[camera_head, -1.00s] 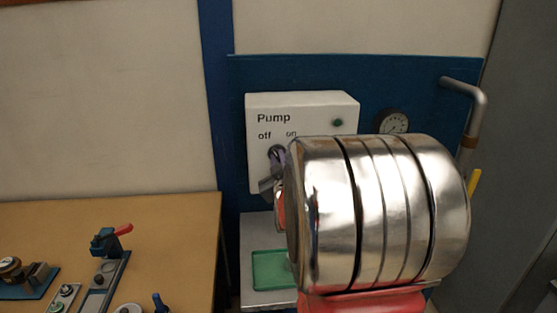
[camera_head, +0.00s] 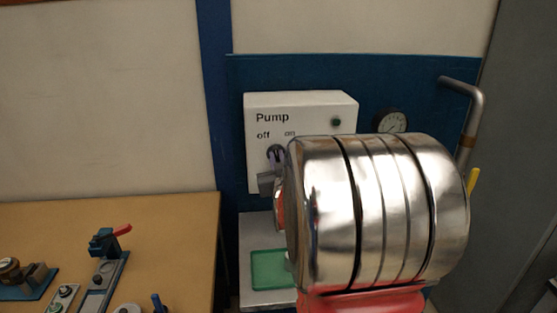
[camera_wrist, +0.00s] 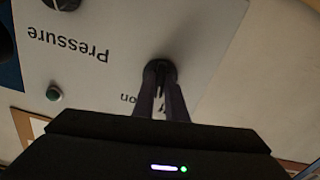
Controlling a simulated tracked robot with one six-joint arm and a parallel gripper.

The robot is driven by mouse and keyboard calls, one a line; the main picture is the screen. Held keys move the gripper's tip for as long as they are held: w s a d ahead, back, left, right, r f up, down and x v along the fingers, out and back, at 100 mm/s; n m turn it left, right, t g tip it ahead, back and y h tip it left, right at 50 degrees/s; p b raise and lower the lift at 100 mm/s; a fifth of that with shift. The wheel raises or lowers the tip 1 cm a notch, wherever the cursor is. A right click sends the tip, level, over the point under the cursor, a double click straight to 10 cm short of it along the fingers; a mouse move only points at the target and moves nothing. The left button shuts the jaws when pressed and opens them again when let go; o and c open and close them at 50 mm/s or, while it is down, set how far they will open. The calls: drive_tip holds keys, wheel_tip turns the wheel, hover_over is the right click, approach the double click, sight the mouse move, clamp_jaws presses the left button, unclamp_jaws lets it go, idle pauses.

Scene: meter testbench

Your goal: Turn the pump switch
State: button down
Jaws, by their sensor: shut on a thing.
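The pump box (camera_head: 300,108) is white, with "Pump", "off" and "on" printed on its face, on the blue panel. The dark pump switch (camera_head: 276,150) is below the words, partly covered by my gripper. My gripper (camera_head: 279,164) reaches it from the front, with much of it hidden behind my silver arm link. In the wrist view, the two dark fingers of my gripper (camera_wrist: 160,88) close on the round dark switch (camera_wrist: 160,70). The word "on" shows upside down to the left of the fingers; the exact switch angle is hard to tell.
A gauge (camera_head: 390,121) and a bent pipe (camera_head: 472,92) are right of the box. A green tray (camera_head: 268,269) lies below. The wooden table (camera_head: 150,215) at left holds a red-handled clamp (camera_head: 106,243).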

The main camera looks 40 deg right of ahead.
drive_tip(key=m, duration=0.4)
drive_tip(key=shift+m, duration=0.3)
drive_tip(key=shift+s+d+m, duration=0.1)
drive_tip(key=shift+m, duration=1.6)
drive_tip(key=c, duration=1.8)
unclamp_jaws()
